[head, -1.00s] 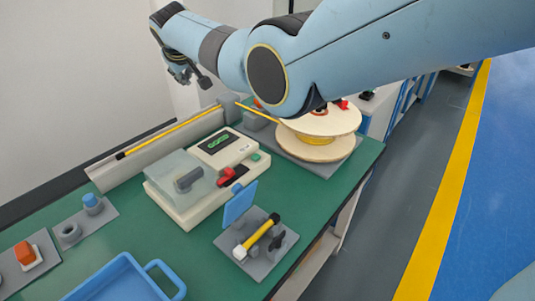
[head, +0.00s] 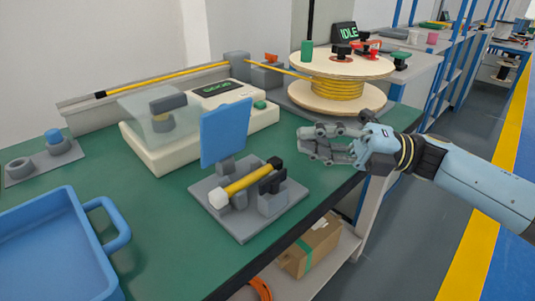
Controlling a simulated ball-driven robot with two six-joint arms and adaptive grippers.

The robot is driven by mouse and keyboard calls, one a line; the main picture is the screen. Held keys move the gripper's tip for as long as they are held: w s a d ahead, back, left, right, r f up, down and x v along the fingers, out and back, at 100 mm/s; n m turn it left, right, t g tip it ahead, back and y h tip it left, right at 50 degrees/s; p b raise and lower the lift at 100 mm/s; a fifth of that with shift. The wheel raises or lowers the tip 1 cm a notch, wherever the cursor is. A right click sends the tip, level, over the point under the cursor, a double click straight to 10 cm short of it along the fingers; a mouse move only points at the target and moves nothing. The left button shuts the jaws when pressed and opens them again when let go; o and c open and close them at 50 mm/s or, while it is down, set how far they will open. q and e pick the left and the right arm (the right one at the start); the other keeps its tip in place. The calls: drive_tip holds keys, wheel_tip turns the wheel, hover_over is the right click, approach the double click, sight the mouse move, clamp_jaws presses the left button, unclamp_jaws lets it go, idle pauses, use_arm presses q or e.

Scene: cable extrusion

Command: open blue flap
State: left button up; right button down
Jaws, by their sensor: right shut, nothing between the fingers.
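The blue flap (head: 226,132) stands upright at the back left of a grey fixture (head: 245,226) on the green bench. In front of it, a yellow cable piece (head: 246,182) with a white end and a black end rests across the fixture's supports. My right gripper (head: 306,144) comes in from the right, to the right of the flap and apart from it. Its fingers are shut and empty, pointing left. My left gripper is not in view.
A cream machine with a clear cover (head: 162,112) stands behind the flap. A cable spool (head: 337,90) is at the back right. A blue tray (head: 52,240) lies at the front left. Bare green bench (head: 165,205) lies between tray and fixture.

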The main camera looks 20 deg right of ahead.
sight(238, 116)
drive_tip(key=shift+s+a+f, duration=0.15)
drive_tip(key=shift+f, duration=0.3)
drive_tip(key=x, duration=0.9)
drive_tip(key=shift+a+r+p, duration=0.2)
drive_tip(key=shift+a+p, duration=0.1)
drive_tip(key=shift+p, duration=0.05)
drive_tip(key=w+r+m+h+p, duration=0.1)
drive_tip(key=p, duration=0.3)
drive_tip(key=w+r+m+h+p, duration=0.1)
drive_tip(key=m+p, duration=0.1)
drive_tip(key=p, duration=0.2)
drive_tip(key=shift+w+a+r+g, duration=0.1)
drive_tip(key=shift+w+a+g, duration=0.05)
drive_tip(key=shift+a+g, duration=0.2)
drive_tip(key=shift+w+p, duration=0.2)
drive_tip(key=shift+p, duration=0.1)
drive_tip(key=shift+w+a, duration=0.1)
drive_tip(key=shift+w, duration=0.15)
drive_tip(key=shift+f, duration=0.25)
